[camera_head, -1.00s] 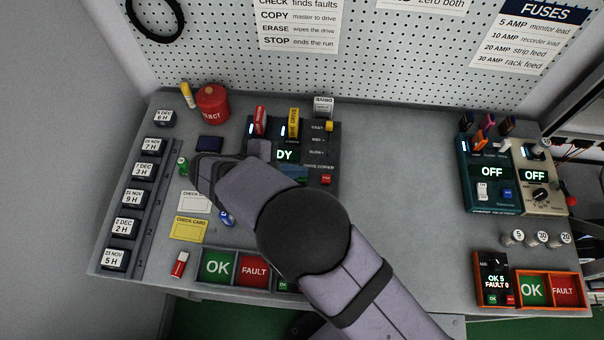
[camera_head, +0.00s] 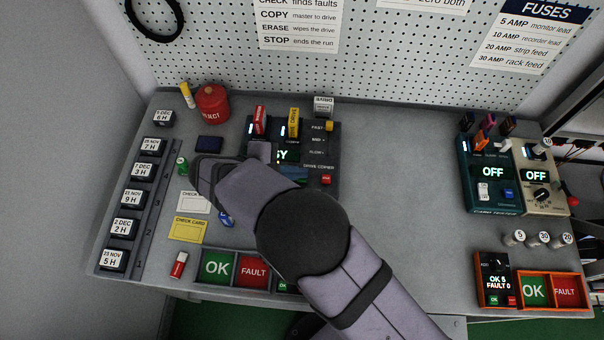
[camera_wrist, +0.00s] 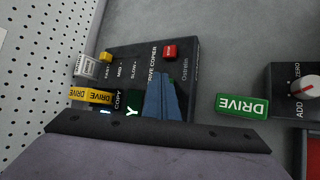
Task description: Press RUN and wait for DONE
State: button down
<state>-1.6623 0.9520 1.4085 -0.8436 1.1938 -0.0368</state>
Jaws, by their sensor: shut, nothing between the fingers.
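The drive copier (camera_head: 333,150) is a dark panel on the bench, also in the wrist view (camera_wrist: 192,90). A red drive (camera_head: 260,121) and a yellow drive (camera_head: 293,122) stand in its back part. Its lit display (camera_head: 285,155) is partly hidden by my arm; the visible end looks like "SY". Only a "Y" shows on the display in the wrist view (camera_wrist: 133,111). A red STOP button (camera_head: 327,180) is at its front right. My gripper (camera_wrist: 161,80) is shut and empty, its blue fingers over the copier's front part. No RUN button is visible; contact cannot be told.
Dated drives (camera_head: 123,228) line the left rack. A red reject bin (camera_head: 212,104) stands at the back. OK (camera_head: 217,267) and FAULT (camera_head: 254,271) trays lie in front. A green drive (camera_wrist: 242,106) shows in the wrist view.

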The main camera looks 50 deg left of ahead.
jog(key=shift+r+p, duration=0.55)
jog(key=shift+r, duration=0.3)
notch_tip(320, 180, up, 5)
jog(key=p, duration=0.3)
dwell(0.3)
dwell(0.7)
